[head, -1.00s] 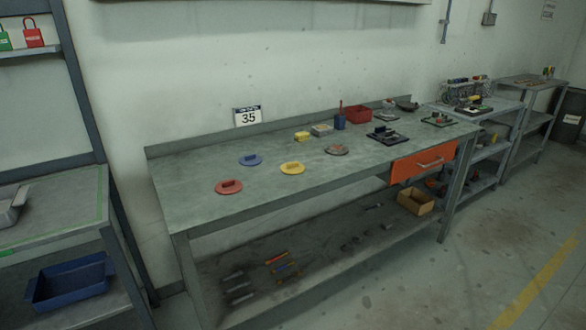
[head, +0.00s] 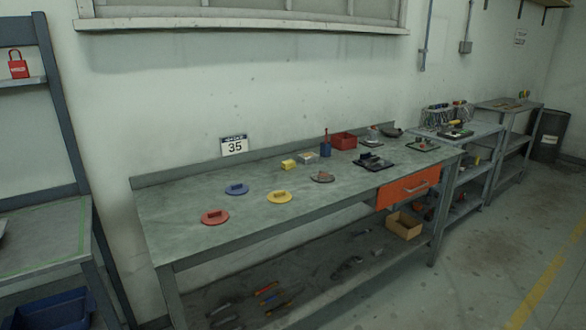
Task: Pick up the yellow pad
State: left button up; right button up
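The yellow pad (head: 279,198) is a flat round disc with a small raised handle on top. It lies on the grey workbench (head: 225,260), near the front edge, in the head view. A similar blue pad (head: 237,188) lies behind it to the left, and a red pad (head: 215,217) lies further left. A small yellow block (head: 289,164) sits behind it, close to the wall side. Nothing touches the yellow pad or covers it. Neither of my grippers shows in the head view.
A brown-grey disc (head: 322,177), a blue cup (head: 325,150), a red bin (head: 343,141) and a black tray (head: 373,162) stand further right on the bench. An orange drawer (head: 403,189) hangs under it. The bench top around the pads is clear.

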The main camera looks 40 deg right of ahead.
aim_at(291, 164)
jog(key=i+l, duration=0.2)
jog(key=l, duration=0.2)
jog(key=i+l, duration=0.25)
jog(key=l, duration=0.15)
jog(key=i+l, duration=0.2)
jog(key=l, duration=0.15)
jog(key=i+l, duration=0.25)
jog(key=l, duration=0.15)
